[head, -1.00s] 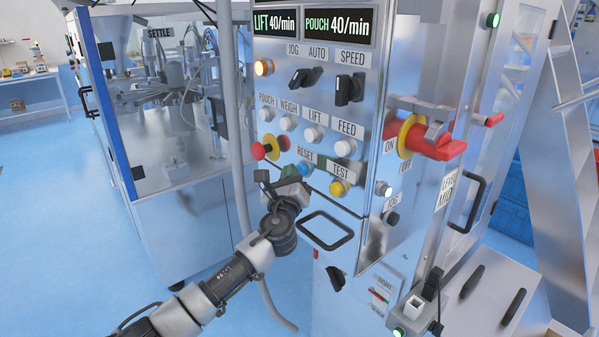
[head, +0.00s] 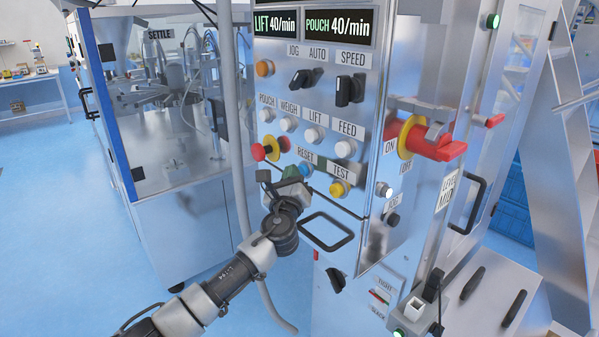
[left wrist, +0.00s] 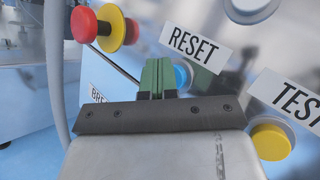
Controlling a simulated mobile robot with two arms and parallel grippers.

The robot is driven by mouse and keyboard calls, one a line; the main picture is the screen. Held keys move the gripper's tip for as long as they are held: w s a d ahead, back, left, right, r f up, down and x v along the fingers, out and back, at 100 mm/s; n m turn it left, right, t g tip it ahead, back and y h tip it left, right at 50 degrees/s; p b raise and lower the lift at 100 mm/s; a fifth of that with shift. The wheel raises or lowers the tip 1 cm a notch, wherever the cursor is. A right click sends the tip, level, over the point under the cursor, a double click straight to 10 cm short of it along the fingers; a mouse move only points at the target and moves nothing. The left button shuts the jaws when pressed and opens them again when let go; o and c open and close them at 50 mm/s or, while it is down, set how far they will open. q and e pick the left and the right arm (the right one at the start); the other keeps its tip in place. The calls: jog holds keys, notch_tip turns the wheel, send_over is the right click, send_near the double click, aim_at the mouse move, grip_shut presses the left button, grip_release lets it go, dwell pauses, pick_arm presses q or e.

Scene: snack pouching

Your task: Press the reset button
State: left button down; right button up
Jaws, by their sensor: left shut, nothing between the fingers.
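The blue reset button (head: 305,169) sits on the front of the metal control panel, below the RESET label (head: 306,153). In the left wrist view the blue button (left wrist: 180,77) shows just right of my fingertips, partly hidden behind them. My left gripper (head: 291,172) is shut and empty, its green fingertips pointing at the panel right beside the button. The same fingertips (left wrist: 156,75) are pressed together in the left wrist view. I cannot tell whether they touch the button. My right gripper is not in view.
A red and yellow stop knob (head: 271,148) sticks out left of the reset button. A yellow TEST button (head: 340,188) is to its right. White buttons (head: 313,135) line the row above. A black-framed handle (head: 326,231) is below, and a large red switch (head: 432,143) juts out right.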

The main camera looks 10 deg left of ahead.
pick_arm(q)
jog(key=shift+s+a+p, duration=0.35)
jog(key=shift+s+a, duration=0.05)
jog(key=shift+s, duration=0.25)
jog(key=s+a+p, duration=0.1)
jog(key=s, duration=0.1)
jog(key=s+a+p, duration=0.1)
jog(key=s+a, duration=0.1)
jog(key=shift+a, duration=0.1)
jog(key=shift+w+f, duration=0.1)
dwell(0.6)
